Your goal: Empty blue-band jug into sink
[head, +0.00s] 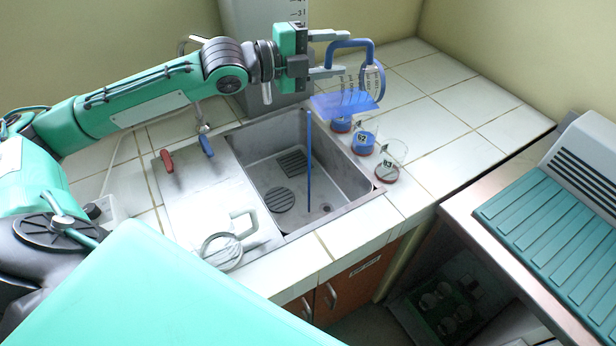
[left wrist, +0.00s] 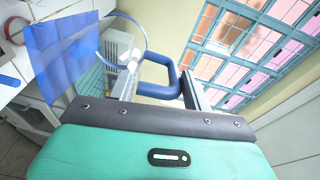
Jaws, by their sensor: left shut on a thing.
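The blue-band jug (head: 368,82) is clear with a blue handle and blue liquid. My left gripper (head: 333,57) is shut on its handle and holds it tilted above the back right of the sink (head: 347,170). A thin blue stream (head: 309,160) falls from the jug into the basin. In the left wrist view the blue handle (left wrist: 165,75) sits between the fingers, and the blue liquid (left wrist: 62,50) shows at upper left. My right gripper is not seen.
Several small beakers with blue or red contents, such as one (head: 363,142), stand along the sink's right edge. Another clear jug (head: 222,250) stands on the drainboard (head: 190,200) at front left. A red tap handle (head: 167,161) and a blue one (head: 206,145) stand behind. Tiles at right are clear.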

